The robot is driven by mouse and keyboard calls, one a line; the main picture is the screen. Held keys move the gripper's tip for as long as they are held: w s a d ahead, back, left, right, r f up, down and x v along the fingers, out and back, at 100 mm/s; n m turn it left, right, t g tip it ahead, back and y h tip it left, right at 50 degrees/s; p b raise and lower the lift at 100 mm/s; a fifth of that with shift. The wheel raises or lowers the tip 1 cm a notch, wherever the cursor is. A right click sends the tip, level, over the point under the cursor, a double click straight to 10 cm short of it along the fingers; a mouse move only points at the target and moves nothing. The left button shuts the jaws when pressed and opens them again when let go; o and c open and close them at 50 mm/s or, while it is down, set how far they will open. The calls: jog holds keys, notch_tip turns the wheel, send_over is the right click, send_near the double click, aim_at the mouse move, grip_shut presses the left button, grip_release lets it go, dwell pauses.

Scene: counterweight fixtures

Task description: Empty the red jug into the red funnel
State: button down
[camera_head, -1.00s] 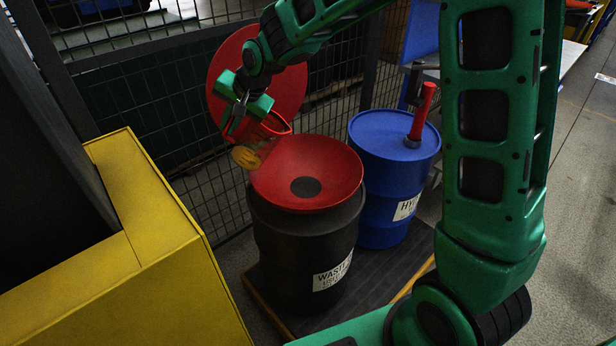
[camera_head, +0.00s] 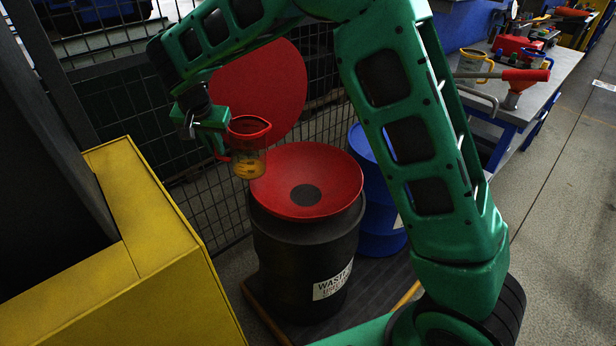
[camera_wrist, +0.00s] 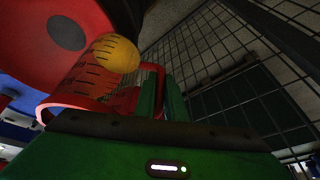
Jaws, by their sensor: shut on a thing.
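The red jug (camera_head: 249,146) has a red rim, clear marked walls and amber contents low down. It stands about upright in the air, over or beside the funnel's left back rim; the exact gap is unclear. My gripper (camera_head: 218,146) is shut on the jug's red handle, left of its body. In the wrist view, the jug (camera_wrist: 88,80) shows its marks and amber end, with my gripper (camera_wrist: 163,98) at the handle. The wide red funnel (camera_head: 335,180) with a dark centre sits on a black drum (camera_head: 300,255) labelled waste. The wrist view also shows the funnel (camera_wrist: 30,60).
A round red lid (camera_head: 275,85) stands raised behind the funnel, before a mesh fence (camera_head: 130,110). A yellow cabinet (camera_head: 160,220) is at the left. A blue drum (camera_head: 390,240) is partly hidden by my arm. A workbench (camera_head: 545,75) with tools is at the back right.

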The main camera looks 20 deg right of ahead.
jog(key=shift+w+a+f+h+b, duration=0.1)
jog(key=shift+a+f+h+b, duration=0.05)
jog(key=shift+f+h+b, duration=0.25)
